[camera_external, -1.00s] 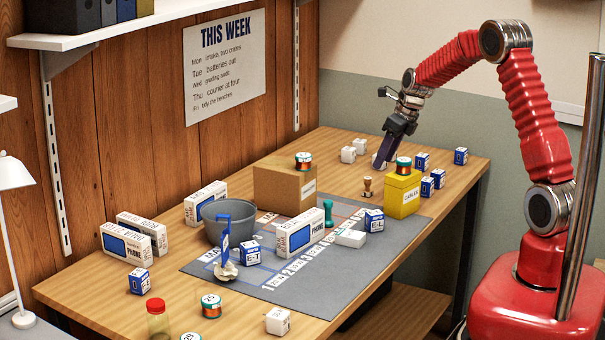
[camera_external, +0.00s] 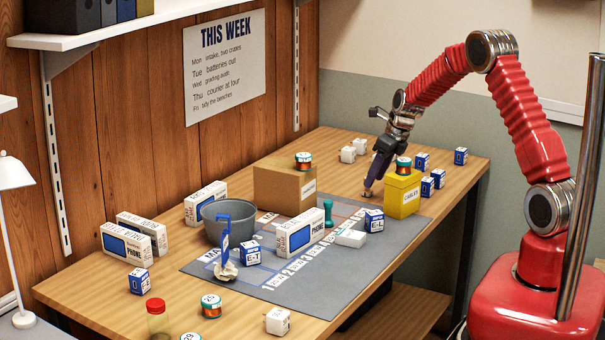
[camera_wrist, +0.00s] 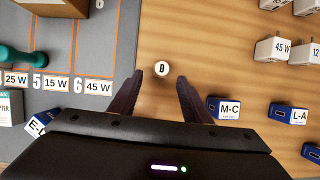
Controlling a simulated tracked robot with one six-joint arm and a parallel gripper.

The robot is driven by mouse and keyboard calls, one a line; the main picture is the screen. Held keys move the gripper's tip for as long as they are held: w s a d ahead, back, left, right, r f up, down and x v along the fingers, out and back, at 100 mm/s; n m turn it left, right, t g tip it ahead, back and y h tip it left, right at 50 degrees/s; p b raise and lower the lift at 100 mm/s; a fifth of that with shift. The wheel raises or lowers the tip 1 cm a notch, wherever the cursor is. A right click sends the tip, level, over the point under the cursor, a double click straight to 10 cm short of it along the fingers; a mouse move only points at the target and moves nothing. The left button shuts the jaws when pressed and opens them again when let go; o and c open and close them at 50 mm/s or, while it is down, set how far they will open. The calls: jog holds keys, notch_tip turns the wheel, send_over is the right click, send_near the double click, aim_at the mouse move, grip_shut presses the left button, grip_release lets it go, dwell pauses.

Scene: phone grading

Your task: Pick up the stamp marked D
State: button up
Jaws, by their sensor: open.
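The stamp marked D shows in the wrist view as a round white top with a black D (camera_wrist: 162,69). It stands on bare wood beside the grey mat, just ahead of the opening between my fingertips. My gripper (camera_wrist: 158,82) is open and empty, with one dark finger on each side of the stamp's line. In the external view my gripper (camera_external: 371,180) points down directly over the stamp, whose brown foot (camera_external: 367,192) just shows below the fingertips. The rest of the stamp is hidden there. I cannot tell the exact height gap.
A yellow cables box (camera_external: 402,197) with a copper coil (camera_external: 403,164) on top stands close to the right of my gripper. A teal stamp (camera_external: 328,214) stands on the mat (camera_external: 215,269). A cardboard box (camera_external: 276,190) is to the left. Small blue and white boxes lie around.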

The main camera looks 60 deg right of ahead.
jog(key=shift+x, duration=2.15)
jog(key=shift+w, duration=0.1)
jog(key=shift+c, duration=0.5)
grip_shut()
